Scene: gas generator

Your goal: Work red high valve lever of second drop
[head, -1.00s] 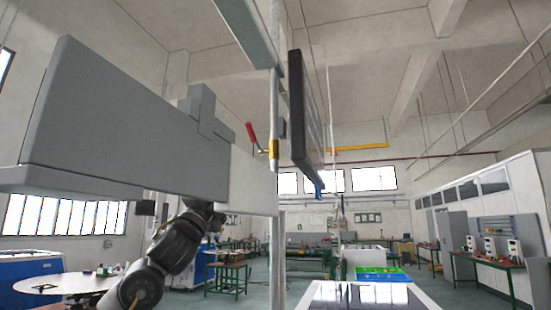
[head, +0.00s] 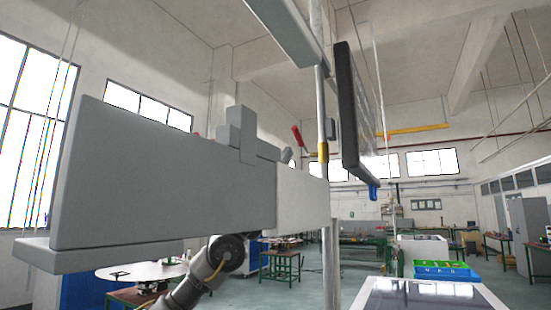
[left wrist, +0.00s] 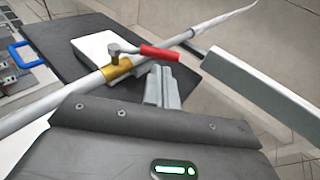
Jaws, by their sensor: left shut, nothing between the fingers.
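The red valve lever (head: 297,135) slants up and left from a brass valve body (head: 323,152) on a vertical grey pipe (head: 331,240) in the head view. In the left wrist view the red lever (left wrist: 160,52) reaches right from a grey knob (left wrist: 114,48) above the brass body (left wrist: 118,70). My left gripper (head: 266,150) is left of the lever in the head view, its large grey body filling the left side. In the left wrist view its fingers (left wrist: 163,86) are together and empty, just below the lever; I cannot tell whether they touch it. My right gripper is not in view.
A dark flat panel (head: 347,110) with a blue hook (head: 373,191) hangs right of the pipe. A grey beam (head: 285,30) crosses above; it shows close by in the left wrist view (left wrist: 262,98). Workbenches and a round table (head: 140,272) stand farther back.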

